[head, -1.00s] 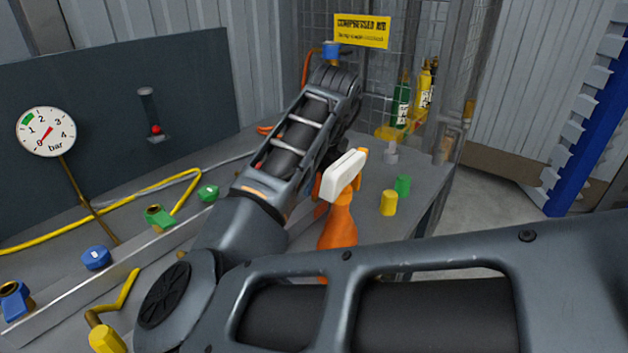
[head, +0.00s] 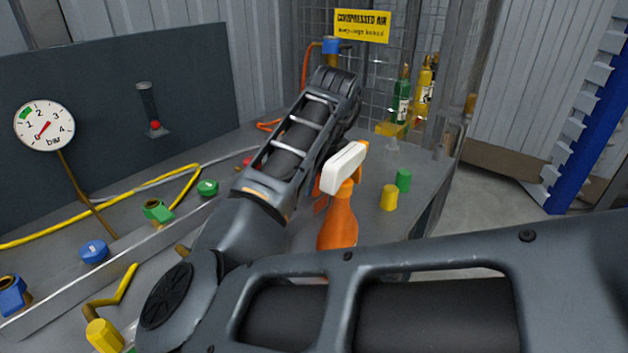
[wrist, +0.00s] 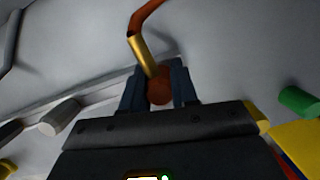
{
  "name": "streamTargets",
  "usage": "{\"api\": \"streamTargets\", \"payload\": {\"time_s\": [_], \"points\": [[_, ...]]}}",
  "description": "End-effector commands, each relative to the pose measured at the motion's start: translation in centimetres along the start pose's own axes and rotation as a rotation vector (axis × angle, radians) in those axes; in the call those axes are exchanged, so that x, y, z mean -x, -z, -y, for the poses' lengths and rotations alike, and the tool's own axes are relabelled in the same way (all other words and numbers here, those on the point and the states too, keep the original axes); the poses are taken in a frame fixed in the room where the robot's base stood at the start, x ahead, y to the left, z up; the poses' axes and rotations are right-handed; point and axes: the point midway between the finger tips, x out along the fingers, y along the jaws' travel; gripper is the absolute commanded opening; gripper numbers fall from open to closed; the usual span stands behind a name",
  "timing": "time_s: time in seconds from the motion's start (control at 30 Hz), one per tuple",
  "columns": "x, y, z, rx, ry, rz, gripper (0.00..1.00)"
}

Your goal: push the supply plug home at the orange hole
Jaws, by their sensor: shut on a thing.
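In the wrist view my gripper (wrist: 158,88) is shut on the supply plug, a round orange-brown body (wrist: 159,91) between two dark blue fingers. A brass sleeve (wrist: 143,56) rises from it at a tilt, with an orange hose (wrist: 146,14) running off the top edge. The plug is over or beside a pale metal rail; I cannot tell whether it touches anything. The orange hole does not show clearly; the plug and gripper may cover it. In the head view my arm hides gripper and plug. Part of an orange hose (head: 268,125) shows behind the arm.
A rail bears blue (head: 12,295) and green (head: 157,212) sockets, with blue (head: 94,252) and green (head: 208,187) caps beside it. An orange spray bottle (head: 338,222) stands right of my forearm, near yellow (head: 389,198) and green (head: 403,180) cylinders. A gauge (head: 44,125) stands left.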

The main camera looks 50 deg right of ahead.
Motion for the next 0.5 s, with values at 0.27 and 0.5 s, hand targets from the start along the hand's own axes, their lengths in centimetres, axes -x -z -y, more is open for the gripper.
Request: {"api": "streamTargets", "payload": {"time_s": [0.27,0.5], "points": [[0.01,0.00,0.00,0.000,0.000,0.000,0.41],[0.01,0.00,0.00,0.000,0.000,0.000,0.58]]}}
